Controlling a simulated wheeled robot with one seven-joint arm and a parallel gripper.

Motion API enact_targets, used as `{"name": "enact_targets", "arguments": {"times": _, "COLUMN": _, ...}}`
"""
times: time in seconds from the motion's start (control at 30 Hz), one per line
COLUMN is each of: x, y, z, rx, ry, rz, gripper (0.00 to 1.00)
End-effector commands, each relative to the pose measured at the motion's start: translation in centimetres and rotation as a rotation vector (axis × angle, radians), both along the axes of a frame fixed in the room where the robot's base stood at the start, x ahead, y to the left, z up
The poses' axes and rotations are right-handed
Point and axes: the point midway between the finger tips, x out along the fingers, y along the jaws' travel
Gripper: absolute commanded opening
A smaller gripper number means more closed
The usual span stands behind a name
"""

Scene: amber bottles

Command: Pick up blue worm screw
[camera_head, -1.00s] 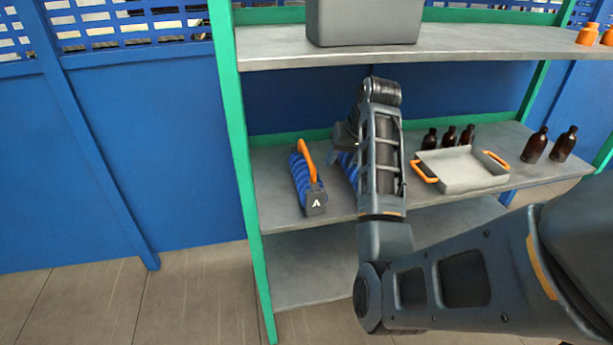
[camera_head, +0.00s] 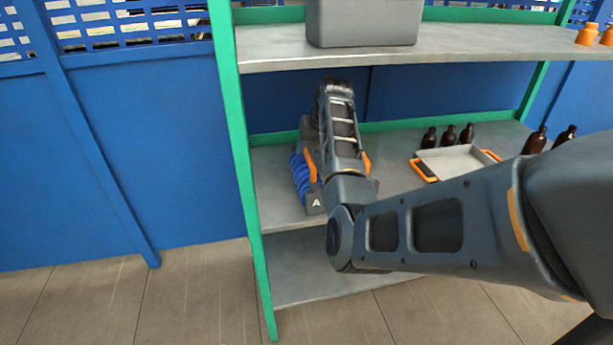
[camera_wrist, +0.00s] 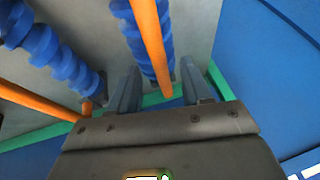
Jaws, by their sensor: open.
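Two blue worm screws with orange handles lie on the middle shelf. The left worm screw (camera_head: 300,173) has a grey end block and is partly covered by my arm in the head view. The other is mostly behind my arm; its orange handle (camera_head: 367,162) shows. In the wrist view, my gripper (camera_wrist: 158,68) is open, its fingers on either side of the line of one worm screw (camera_wrist: 130,28) and its orange handle (camera_wrist: 151,42). Whether they touch it I cannot tell. The second worm screw (camera_wrist: 48,50) lies left of the fingers. The jaws are hidden in the head view.
A grey tray (camera_head: 455,160) with orange handles stands right on the same middle shelf (camera_head: 277,208), with several amber bottles (camera_head: 448,135) around it. The upper shelf (camera_head: 460,42) carries a grey box (camera_head: 363,22) above my arm. A green post (camera_head: 238,160) bounds the left.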

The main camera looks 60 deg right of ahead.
Motion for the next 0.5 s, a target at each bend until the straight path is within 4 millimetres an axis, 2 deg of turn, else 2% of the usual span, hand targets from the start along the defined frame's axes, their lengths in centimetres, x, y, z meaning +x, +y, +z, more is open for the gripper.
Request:
{"name": "enact_targets", "arguments": {"times": 0.17, "x": 0.7, "y": -0.3, "z": -1.6, "rx": 0.001, "ry": -0.001, "rz": 0.000, "gripper": 0.49}}
{"name": "enact_targets", "arguments": {"times": 0.43, "x": 0.8, "y": -0.4, "z": -1.8, "rx": -0.001, "ry": -0.001, "rz": 0.000, "gripper": 0.49}}
{"name": "enact_targets", "arguments": {"times": 0.5, "x": 0.8, "y": -0.4, "z": -1.8, "rx": -0.001, "ry": -0.001, "rz": 0.000, "gripper": 0.42}}
